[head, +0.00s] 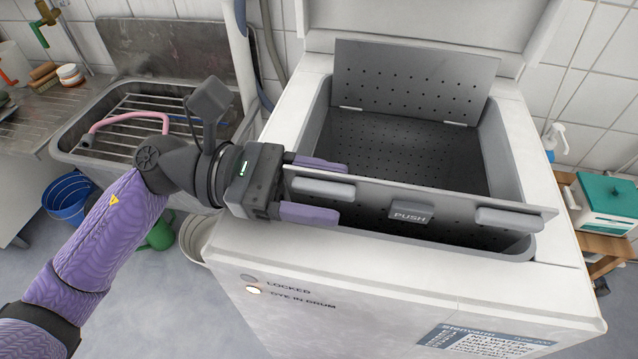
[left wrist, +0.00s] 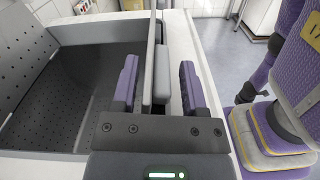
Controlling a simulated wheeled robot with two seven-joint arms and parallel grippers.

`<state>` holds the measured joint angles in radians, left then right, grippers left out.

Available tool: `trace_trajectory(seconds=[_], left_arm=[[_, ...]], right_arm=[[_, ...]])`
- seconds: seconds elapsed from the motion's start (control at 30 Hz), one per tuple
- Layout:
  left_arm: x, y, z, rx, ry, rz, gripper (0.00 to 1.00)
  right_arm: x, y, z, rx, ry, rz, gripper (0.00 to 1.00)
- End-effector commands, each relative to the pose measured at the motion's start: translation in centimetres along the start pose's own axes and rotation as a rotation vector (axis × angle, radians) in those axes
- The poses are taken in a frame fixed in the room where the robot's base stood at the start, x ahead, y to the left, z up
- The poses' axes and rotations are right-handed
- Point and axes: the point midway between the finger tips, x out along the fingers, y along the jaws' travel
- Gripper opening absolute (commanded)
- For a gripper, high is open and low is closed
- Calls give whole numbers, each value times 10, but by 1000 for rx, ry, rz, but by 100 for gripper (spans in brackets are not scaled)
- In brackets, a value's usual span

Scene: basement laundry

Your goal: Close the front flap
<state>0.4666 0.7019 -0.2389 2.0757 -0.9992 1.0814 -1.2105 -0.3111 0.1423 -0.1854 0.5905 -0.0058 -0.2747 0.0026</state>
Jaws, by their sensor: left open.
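The front flap (head: 455,203) of the top-loading drum machine stands roughly upright along the front of the opening. It is a grey panel with a PUSH button (head: 410,213) and two grey pads. My left gripper (head: 318,188) is at the flap's left end, one purple finger behind it and one in front. In the left wrist view the flap (left wrist: 149,75) runs between the two open fingers, with a pad on its front side; gaps show, at least on the front side. The perforated back flap (head: 415,80) stands raised at the rear. My right gripper is out of view.
The white machine body (head: 330,290) surrounds the dark drum opening. A metal sink (head: 160,60) with a rack and pink hose is at left. A blue bucket (head: 68,198) stands below it. A teal-lidded box (head: 607,200) sits on a wooden stand at right.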

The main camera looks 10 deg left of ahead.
Motion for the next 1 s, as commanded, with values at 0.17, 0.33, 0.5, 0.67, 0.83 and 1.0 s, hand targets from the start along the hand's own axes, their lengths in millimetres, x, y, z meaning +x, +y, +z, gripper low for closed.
trace_trajectory(seconds=[0.17, 0.33, 0.5, 0.67, 0.83, 1.0], left_arm=[[0, 0, 0, 0, 0, 0, 43], [0, 0, 0, 0, 0, -1, 7], [0, -1, 0, -1, 0, -3, 0], [0, -1, -1, -3, 1, -5, 0], [0, -2, -1, -4, 1, -7, 0], [0, -2, -2, -5, 2, -8, 0]], right_arm=[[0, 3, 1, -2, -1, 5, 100], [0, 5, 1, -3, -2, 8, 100], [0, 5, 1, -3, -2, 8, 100], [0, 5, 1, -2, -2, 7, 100], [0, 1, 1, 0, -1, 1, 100], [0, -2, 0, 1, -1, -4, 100]])
